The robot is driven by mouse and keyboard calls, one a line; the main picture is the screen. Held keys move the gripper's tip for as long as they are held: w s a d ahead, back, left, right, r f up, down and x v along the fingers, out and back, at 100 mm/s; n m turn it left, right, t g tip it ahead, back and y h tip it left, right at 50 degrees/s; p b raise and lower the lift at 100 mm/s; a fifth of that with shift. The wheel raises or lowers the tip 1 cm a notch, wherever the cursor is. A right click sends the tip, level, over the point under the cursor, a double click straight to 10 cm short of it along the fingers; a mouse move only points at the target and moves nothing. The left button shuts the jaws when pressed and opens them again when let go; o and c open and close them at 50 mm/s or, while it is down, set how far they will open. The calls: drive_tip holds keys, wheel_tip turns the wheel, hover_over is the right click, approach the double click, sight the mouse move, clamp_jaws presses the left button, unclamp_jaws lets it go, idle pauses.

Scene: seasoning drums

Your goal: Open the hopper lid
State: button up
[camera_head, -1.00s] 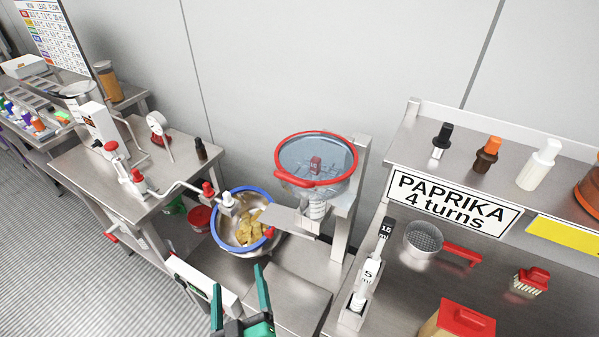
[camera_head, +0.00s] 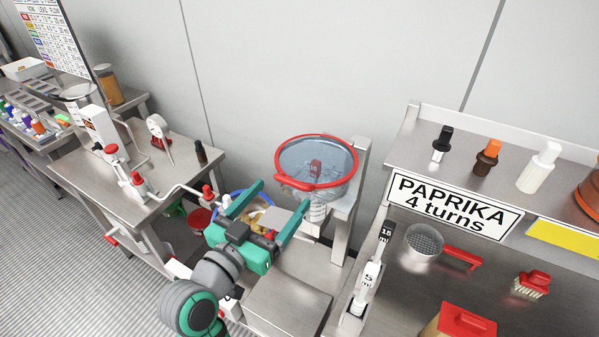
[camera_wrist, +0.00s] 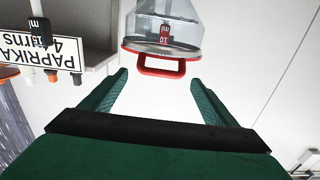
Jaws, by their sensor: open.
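The hopper is a clear bowl on a metal stand, and its lid (camera_head: 317,157) is transparent with a red rim. The lid lies closed on top. A red handle (camera_head: 295,184) sticks out at the rim's front left; the same handle shows in the wrist view (camera_wrist: 161,67). My gripper (camera_head: 274,206), with green fingers, is open and empty. It is just in front of and below the handle, apart from it. In the wrist view the handle lies beyond the fingertips, roughly centred between them. A red tag marked 10 (camera_wrist: 164,34) shows through the hopper.
A blue-rimmed bowl (camera_head: 234,196) with yellow pieces sits below, partly hidden by my gripper. A shelf with the PAPRIKA sign (camera_head: 452,207) stands to the right. A bench with a red-handled crank (camera_head: 207,191) is to the left.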

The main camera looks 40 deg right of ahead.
sight(299, 179)
drive_tip(key=x, duration=1)
